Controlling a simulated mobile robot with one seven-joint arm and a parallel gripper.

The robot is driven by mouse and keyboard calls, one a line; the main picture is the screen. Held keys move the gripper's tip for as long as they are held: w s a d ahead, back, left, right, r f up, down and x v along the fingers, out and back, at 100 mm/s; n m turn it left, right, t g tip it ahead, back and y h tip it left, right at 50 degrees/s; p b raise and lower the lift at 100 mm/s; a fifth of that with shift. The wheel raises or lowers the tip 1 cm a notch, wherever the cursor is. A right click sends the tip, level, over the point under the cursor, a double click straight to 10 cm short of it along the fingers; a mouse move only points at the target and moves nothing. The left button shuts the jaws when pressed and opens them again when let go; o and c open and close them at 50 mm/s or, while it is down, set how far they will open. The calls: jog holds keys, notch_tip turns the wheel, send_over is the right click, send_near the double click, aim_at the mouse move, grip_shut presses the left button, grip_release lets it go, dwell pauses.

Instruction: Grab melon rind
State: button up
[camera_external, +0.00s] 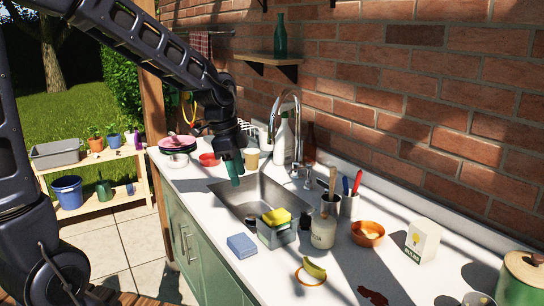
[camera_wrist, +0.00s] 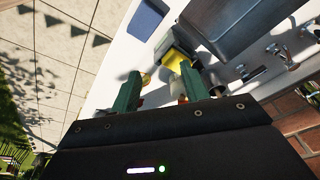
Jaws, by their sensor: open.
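The melon rind (camera_external: 314,268) is a curved yellow-green piece on an orange-rimmed plate (camera_external: 308,277) at the front of the white counter. In the wrist view, a small pale yellow shape (camera_wrist: 146,78) beside the left finger may be the rind, partly hidden. My gripper (camera_external: 235,172) has green fingers pointing down above the far end of the sink, well apart from the rind. In the wrist view my gripper (camera_wrist: 160,85) is open, with a clear gap between its fingers and nothing held.
A blue cloth (camera_external: 242,246), an orange bowl (camera_external: 368,233) and a carton (camera_external: 422,240) are nearby.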

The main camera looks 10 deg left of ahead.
jog(key=s+d+f+m+g, duration=0.15)
jog(key=d+f+m, duration=0.4)
jog(key=d, duration=0.55)
jog(key=m+g+h, duration=0.1)
jog(key=m+g, duration=0.1)
jog(key=m, duration=0.1)
send_near(315, 264)
jog(key=x, duration=0.4)
jog(key=shift+w, duration=0.15)
jog(key=x, duration=0.4)
jog(key=shift+s+f, duration=0.1)
jog(key=shift+s, duration=0.25)
jog(key=shift+s+d+f, duration=0.1)
jog(key=shift+f, duration=0.35)
grip_shut()
jog(key=shift+r, duration=0.1)
